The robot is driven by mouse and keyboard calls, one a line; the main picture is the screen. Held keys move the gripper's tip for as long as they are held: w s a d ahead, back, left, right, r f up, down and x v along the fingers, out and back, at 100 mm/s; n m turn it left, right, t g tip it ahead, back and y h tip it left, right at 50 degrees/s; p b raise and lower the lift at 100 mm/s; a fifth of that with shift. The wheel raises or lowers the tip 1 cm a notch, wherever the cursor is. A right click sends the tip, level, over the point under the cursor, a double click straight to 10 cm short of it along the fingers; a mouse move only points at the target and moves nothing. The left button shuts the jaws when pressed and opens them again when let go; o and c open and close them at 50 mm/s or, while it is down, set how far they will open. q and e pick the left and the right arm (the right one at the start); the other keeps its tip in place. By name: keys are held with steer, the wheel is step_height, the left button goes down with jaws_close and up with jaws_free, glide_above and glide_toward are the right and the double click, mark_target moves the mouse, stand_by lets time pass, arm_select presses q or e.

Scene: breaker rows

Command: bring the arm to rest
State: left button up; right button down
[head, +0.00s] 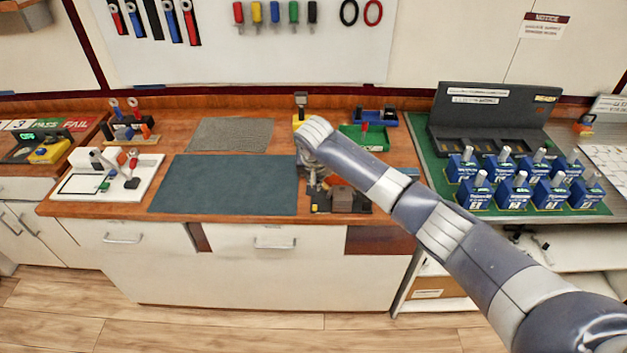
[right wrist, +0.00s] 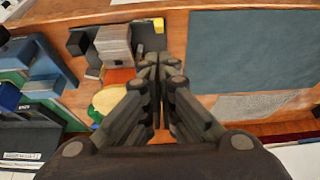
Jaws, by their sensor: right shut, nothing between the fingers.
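My right arm (head: 440,228) reaches in from the lower right across the workbench. Its gripper (head: 313,183) hangs over the bench between the dark blue-grey mat and a small dark fixture. In the right wrist view the gripper (right wrist: 158,66) shows with its two dark fingers together and nothing between them. The dark fixture with a grey-brown block (head: 343,198) stands just right of the gripper; it also shows in the right wrist view (right wrist: 113,42). I cannot tell whether the fingertips touch anything. My left gripper is not in view.
The dark mat (head: 225,185) lies clear left of the gripper. A green tray (head: 365,137) and a blue bin (head: 375,118) stand behind my arm. Rows of blue breakers (head: 510,190) stand at the right before a black rack (head: 485,108). A white board (head: 80,185) with small parts lies left.

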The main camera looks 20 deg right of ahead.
steer(key=s+d+f+n+y+b, duration=0.1)
steer(key=s+f+b, duration=0.2)
steer(key=s+f, duration=0.75)
steer(key=s+d+f+n+g+b, duration=0.1)
steer(key=s+f+b, duration=0.15)
steer(key=f, duration=1.45)
steer(key=s+d+f+n+y+b, duration=0.1)
steer(key=s+f+b, duration=0.1)
steer(key=s+f, duration=0.9)
arm_select(q)
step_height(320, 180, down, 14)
steer(key=b, duration=0.6)
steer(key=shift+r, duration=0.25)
arm_select(e)
steer(key=s+d+f+n+g, duration=0.1)
steer(key=s+f, duration=0.7)
steer(key=s, duration=0.4)
steer(key=s+f, duration=0.8)
steer(key=s, duration=0.5)
steer(key=s+d+f+n+g, duration=0.1)
steer(key=s+f, duration=0.7)
steer(key=s, duration=0.4)
steer(key=shift+s+d+n+g+h, duration=0.15)
steer(key=shift+d+n+g+h, duration=0.15)
steer(key=shift+d, duration=0.05)
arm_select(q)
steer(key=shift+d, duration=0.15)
arm_select(e)
steer(key=c, duration=2.4)
jaws_free()
